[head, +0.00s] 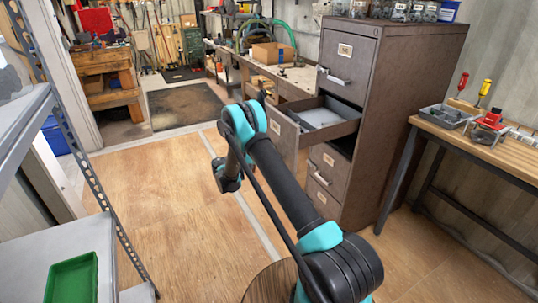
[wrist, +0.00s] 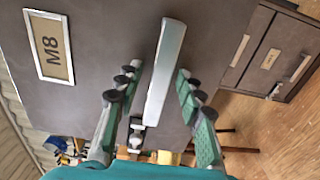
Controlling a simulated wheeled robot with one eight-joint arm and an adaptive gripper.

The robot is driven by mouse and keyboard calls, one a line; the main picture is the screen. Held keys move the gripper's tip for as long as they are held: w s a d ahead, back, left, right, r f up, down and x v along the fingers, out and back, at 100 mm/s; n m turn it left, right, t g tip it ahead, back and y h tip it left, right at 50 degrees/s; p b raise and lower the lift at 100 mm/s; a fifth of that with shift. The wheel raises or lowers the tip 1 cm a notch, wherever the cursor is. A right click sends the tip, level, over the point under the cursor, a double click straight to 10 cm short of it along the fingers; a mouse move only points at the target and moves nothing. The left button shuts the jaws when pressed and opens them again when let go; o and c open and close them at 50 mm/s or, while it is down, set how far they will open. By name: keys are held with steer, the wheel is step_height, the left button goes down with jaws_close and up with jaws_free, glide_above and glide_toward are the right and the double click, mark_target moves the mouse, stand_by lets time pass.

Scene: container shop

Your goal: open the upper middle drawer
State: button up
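The grey-brown filing cabinet (head: 398,90) stands right of centre in the head view. Its upper middle drawer (head: 330,123) is pulled well out, with its inside showing. My arm covers part of its front and hides the handle there. In the wrist view the drawer front (wrist: 105,50) fills much of the picture, with an M8 label (wrist: 49,46). Its pale bar handle (wrist: 166,72) lies between the fingers of my gripper (wrist: 158,78). The fingers are apart, with visible gaps on both sides of the handle.
The top drawer (head: 347,62) and the lower drawers (head: 328,168) are shut. A workbench (head: 480,150) with trays and screwdrivers stands at the right. A grey shelf (head: 60,250) with a green tray (head: 72,280) is at the left. The wooden floor (head: 165,200) between is clear.

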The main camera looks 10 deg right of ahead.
steer(key=v, duration=1.2)
steer(key=shift+s, duration=0.1)
